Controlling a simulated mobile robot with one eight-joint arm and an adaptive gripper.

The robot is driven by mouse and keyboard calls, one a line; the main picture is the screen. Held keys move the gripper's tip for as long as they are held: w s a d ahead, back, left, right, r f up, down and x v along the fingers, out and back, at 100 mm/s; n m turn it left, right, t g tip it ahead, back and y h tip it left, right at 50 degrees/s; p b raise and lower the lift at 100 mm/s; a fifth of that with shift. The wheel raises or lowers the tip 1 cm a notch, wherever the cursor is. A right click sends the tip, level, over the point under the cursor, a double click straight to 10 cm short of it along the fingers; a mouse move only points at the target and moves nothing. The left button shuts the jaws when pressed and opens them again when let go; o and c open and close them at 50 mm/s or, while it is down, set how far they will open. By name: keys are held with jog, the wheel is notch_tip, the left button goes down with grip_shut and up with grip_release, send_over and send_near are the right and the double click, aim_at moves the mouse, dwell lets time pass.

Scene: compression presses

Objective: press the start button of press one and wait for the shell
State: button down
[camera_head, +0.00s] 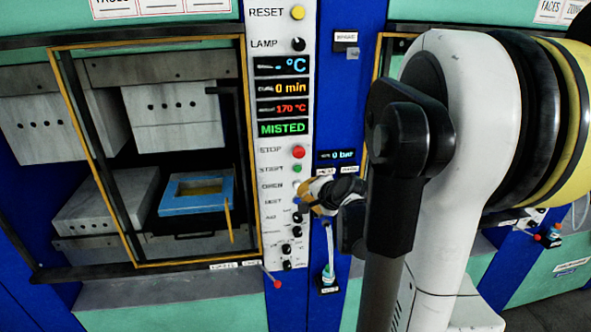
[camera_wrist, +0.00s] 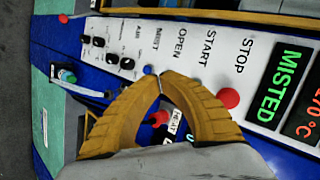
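The press's white control panel (camera_head: 284,120) stands upright in the middle of the head view. Its small green start button (camera_head: 297,168) sits below the red stop button (camera_head: 298,152). I cannot tell whether the fingertips touch the panel. No shell is clearly identifiable.
The press opening at left has a yellow frame (camera_head: 152,40). Inside, a blue frame (camera_head: 175,205) with a yellowish middle lies on the lower block. Knobs (camera_head: 287,249) sit lower on the panel.

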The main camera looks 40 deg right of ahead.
aim_at(298, 169)
jog(key=shift+w+d, duration=0.75)
jog(key=shift+w, duration=0.5)
jog(key=shift+w+d, duration=0.8)
jog(key=shift+w, duration=0.45)
jog(key=shift+w+d, duration=0.75)
jog(key=shift+w, duration=0.5)
jog(key=shift+w+d, duration=0.1)
jog(key=shift+w+d+b, duration=0.15)
jog(key=shift+w+b, duration=0.1)
jog(key=shift+b, duration=0.15)
